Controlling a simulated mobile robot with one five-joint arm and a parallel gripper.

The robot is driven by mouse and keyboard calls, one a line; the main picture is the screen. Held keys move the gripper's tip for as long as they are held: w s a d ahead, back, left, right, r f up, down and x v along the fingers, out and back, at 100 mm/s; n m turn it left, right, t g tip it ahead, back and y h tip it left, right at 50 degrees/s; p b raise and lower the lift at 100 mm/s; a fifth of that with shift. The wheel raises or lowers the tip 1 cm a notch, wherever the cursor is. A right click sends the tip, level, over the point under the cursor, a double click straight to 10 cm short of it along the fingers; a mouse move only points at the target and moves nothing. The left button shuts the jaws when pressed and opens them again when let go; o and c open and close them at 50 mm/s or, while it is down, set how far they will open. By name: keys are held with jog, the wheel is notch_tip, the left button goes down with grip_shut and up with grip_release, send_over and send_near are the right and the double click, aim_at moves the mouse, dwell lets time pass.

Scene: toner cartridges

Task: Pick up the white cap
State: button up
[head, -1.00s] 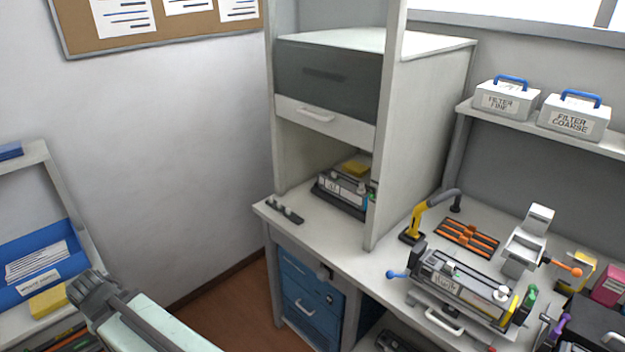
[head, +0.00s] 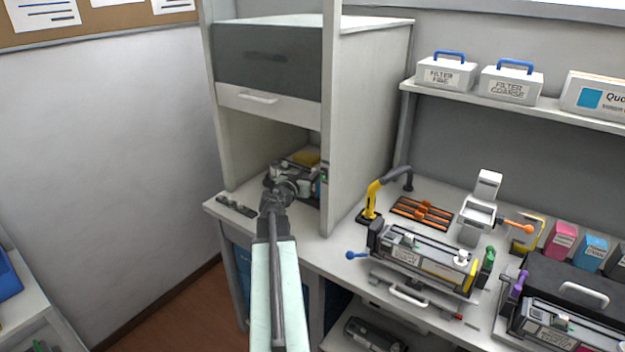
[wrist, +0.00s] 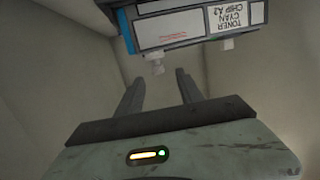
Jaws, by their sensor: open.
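In the wrist view, a toner cartridge (wrist: 190,28) with an upside-down cyan label hangs in at the top of the picture.
The cabinet's right post (head: 331,130) stands close to the right of my gripper, with a drawer front (head: 262,104) above. A dark strip with knobs (head: 236,205) lies at the counter's left edge. A yellow-handled tool (head: 372,200) and another cartridge machine (head: 425,258) stand right.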

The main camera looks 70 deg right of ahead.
aim_at(315, 169)
jog(key=shift+s+d, duration=0.1)
jog(key=shift+s, duration=0.3)
jog(key=shift+d+f+b, duration=0.2)
jog(key=shift+d+f, duration=0.05)
jog(key=shift+d, duration=1.05)
jog(key=shift+d+f+b, duration=0.2)
jog(key=shift+d+b, duration=0.05)
jog(key=shift+d, duration=1.05)
jog(key=shift+d+f+b, duration=0.2)
jog(key=shift+d+f, duration=0.05)
jog(key=shift+d, duration=1.05)
grip_shut()
